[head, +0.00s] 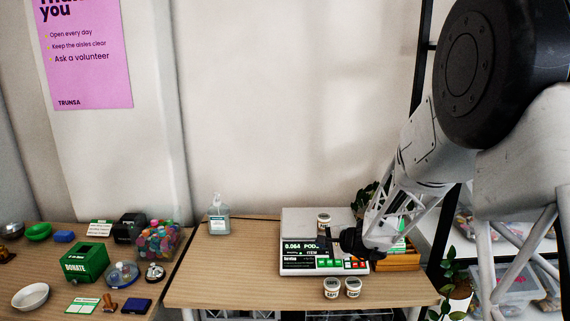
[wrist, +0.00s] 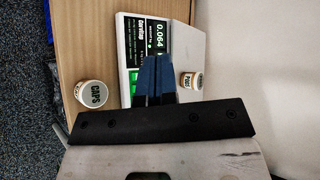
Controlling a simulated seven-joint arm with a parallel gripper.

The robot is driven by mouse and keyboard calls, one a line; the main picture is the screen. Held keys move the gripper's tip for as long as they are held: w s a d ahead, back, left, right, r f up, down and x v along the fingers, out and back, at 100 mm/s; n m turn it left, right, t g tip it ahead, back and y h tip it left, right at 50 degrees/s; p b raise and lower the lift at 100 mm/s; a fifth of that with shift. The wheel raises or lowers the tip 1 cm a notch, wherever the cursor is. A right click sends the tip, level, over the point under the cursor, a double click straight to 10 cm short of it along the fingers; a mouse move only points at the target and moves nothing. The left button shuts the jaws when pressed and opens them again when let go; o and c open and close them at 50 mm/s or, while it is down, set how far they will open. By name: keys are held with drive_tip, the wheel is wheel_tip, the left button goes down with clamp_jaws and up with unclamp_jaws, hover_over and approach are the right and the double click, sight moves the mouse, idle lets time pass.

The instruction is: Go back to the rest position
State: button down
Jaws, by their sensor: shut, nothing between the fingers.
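My gripper (head: 332,240) is shut and empty, held above the front of the scale at the right table. In the wrist view its dark fingers (wrist: 153,80) are together and cover part of the scale. The white scale (head: 290,225) has a lit display reading 0.064. A small labelled tub (head: 324,220) stands on the scale's platform, and it also shows in the wrist view (wrist: 188,81). My gripper is beside this tub and apart from it in the wrist view.
Two small tubs (head: 331,288) (head: 353,288) stand on the table in front of the scale. A sanitizer bottle (head: 219,217) stands left. A plant and a wooden crate (head: 399,260) are behind my gripper. The left table holds a green donate box (head: 85,263). Table space left of the scale is free.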

drive_tip(key=s+a+r+n+g+h, duration=0.1)
drive_tip(key=s+r+n+g, duration=0.1)
drive_tip(key=s+r, duration=0.35)
drive_tip(key=s+a+r+n+g, duration=0.1)
drive_tip(key=s+r+n, duration=0.15)
drive_tip(key=s, duration=0.65)
drive_tip(key=s+r+n+g+h, duration=0.1)
drive_tip(key=s+r+n+g, duration=0.2)
drive_tip(key=s, duration=0.4)
drive_tip(key=s+d+r+n+h, duration=0.2)
drive_tip(key=s+d+h, duration=0.1)
drive_tip(key=s, duration=0.9)
drive_tip(key=s+d+r+n+h, duration=0.2)
drive_tip(key=s+d+h, duration=0.2)
drive_tip(key=s, duration=0.8)
drive_tip(key=shift+d+r, duration=0.4)
drive_tip(key=shift+d, duration=0.3)
